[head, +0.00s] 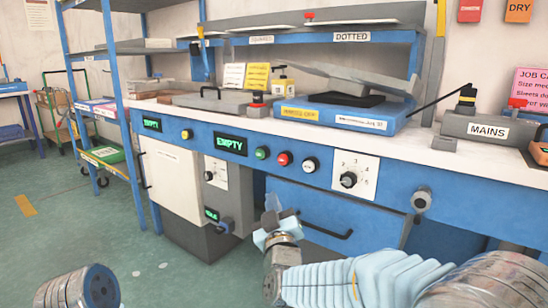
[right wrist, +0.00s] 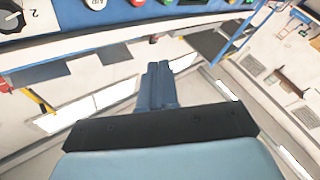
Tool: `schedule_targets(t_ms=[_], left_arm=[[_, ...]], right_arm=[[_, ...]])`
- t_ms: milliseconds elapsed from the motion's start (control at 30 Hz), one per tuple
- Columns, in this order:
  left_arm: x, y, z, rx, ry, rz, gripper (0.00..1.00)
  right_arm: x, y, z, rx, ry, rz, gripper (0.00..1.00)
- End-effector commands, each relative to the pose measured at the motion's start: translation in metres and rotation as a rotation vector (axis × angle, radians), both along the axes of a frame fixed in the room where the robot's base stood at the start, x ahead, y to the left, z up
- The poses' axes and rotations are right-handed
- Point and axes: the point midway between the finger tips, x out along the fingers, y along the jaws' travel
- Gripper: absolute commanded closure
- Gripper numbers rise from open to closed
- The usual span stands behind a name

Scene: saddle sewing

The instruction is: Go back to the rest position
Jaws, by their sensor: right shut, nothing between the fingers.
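My right gripper (head: 273,203) is in front of the blue workbench, before its lower drawer, with its arm coming in from the lower right. It is apart from the bench as far as I can see. In the right wrist view its fingers (right wrist: 160,70) are together with nothing between them. My left gripper is out of view; only a rounded metal part of mine shows at the lower left of the head view.
The blue workbench (head: 395,187) carries a dial (head: 348,180), coloured buttons and green-lit displays. A blue machine (head: 355,112) and a MAINS box (head: 488,130) stand on its top. A shelf rack (head: 103,150) stands at the left. The green floor (head: 70,230) is open there.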

Motion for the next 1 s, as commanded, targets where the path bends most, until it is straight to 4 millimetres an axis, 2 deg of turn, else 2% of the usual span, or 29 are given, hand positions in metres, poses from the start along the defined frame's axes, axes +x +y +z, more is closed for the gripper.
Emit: schedule_targets(t_ms=[167,367,567,633,667,700,767,800,867,900,1000], left_arm=[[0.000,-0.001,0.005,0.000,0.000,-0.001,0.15],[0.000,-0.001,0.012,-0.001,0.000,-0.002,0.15],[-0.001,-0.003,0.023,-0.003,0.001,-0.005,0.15],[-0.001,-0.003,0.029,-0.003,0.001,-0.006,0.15],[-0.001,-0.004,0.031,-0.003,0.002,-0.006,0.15],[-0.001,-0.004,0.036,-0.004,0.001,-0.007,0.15],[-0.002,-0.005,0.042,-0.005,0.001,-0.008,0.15],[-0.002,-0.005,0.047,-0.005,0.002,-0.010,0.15],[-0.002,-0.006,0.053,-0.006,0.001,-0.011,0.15],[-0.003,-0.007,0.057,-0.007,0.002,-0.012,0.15],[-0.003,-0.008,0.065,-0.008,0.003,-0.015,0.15]], right_arm=[[0.009,-0.008,-0.035,-0.001,0.094,0.012,1.00],[0.015,-0.021,-0.091,0.010,0.245,0.026,1.00],[0.010,-0.046,-0.176,0.053,0.488,0.034,1.00],[0.001,-0.059,-0.216,0.085,0.608,0.029,1.00],[-0.006,-0.066,-0.235,0.101,0.670,0.025,1.00],[-0.017,-0.076,-0.263,0.133,0.762,0.017,1.00],[-0.042,-0.091,-0.306,0.191,0.915,-0.001,1.00],[-0.063,-0.100,-0.334,0.234,1.021,-0.015,1.00],[-0.099,-0.111,-0.370,0.311,1.181,-0.041,1.00],[-0.125,-0.116,-0.390,0.363,1.283,-0.061,1.00],[-0.190,-0.124,-0.425,0.497,1.513,-0.113,1.00]])
